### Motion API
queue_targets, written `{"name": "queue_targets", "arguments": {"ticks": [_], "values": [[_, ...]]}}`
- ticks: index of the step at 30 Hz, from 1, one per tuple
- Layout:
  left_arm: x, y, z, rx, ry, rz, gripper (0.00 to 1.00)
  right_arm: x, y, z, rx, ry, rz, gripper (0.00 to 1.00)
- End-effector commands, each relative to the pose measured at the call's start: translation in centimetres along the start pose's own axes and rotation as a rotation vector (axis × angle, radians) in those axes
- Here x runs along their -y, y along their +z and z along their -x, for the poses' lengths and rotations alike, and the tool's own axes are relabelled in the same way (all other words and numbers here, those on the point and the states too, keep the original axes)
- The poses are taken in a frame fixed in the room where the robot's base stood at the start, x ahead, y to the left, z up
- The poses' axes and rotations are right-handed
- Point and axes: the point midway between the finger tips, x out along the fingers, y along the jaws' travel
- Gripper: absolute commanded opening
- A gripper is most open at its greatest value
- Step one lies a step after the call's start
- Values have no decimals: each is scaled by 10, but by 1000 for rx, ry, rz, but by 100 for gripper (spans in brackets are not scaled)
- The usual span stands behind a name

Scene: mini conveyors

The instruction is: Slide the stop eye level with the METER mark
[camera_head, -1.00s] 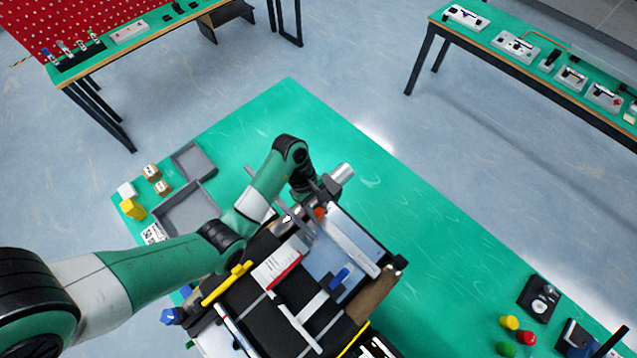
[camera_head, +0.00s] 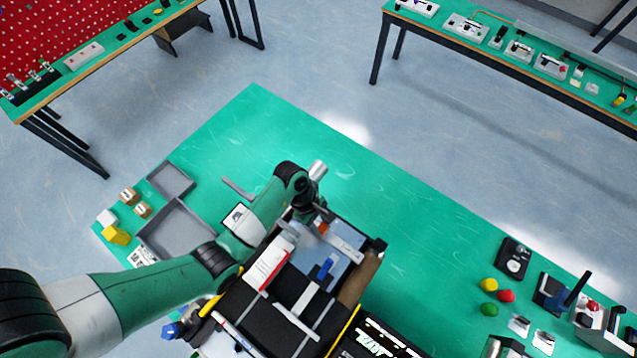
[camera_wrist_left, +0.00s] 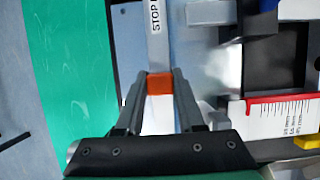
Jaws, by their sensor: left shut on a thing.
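In the left wrist view an orange block (camera_wrist_left: 160,84) sits between the fingertips of my left gripper (camera_wrist_left: 160,92), which is shut on it. A pale strip (camera_wrist_left: 157,45) with black lettering starting "STOP" runs away from the block. In the head view the block shows as a small orange spot (camera_head: 321,229) at my left gripper (camera_head: 312,222), partly hidden by the wrist. A white card with a red edge (camera_wrist_left: 285,118) stands to the right, with black marks and small print. I cannot read which mark is METER. My right gripper is not in view.
A blue piece (camera_head: 326,267) lies on the black and white machine near the block. Grey trays (camera_head: 180,228) and small boxes (camera_head: 117,236) stand at left. Coloured buttons (camera_head: 506,296) and small devices stand at right. The green table (camera_head: 400,190) is clear at the back.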

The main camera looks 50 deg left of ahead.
Motion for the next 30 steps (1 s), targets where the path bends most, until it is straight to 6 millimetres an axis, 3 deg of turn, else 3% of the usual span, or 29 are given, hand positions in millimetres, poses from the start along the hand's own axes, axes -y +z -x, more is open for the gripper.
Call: {"name": "queue_targets", "arguments": {"ticks": [2, 3, 8, 16, 20, 30], "values": [[0, 1, 1, 3, 0, -1, 0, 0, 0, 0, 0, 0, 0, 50], [0, 1, 1, 3, 0, -1, 41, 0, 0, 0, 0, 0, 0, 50], [0, 0, 1, 2, 1, 0, 68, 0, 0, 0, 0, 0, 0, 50], [0, 0, 1, 1, 1, 0, 68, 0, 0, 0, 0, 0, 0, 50], [-1, 0, 12, 1, 3, 1, 68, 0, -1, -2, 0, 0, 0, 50], [-1, 1, 94, 1, 5, 1, 68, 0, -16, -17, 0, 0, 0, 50]]}}
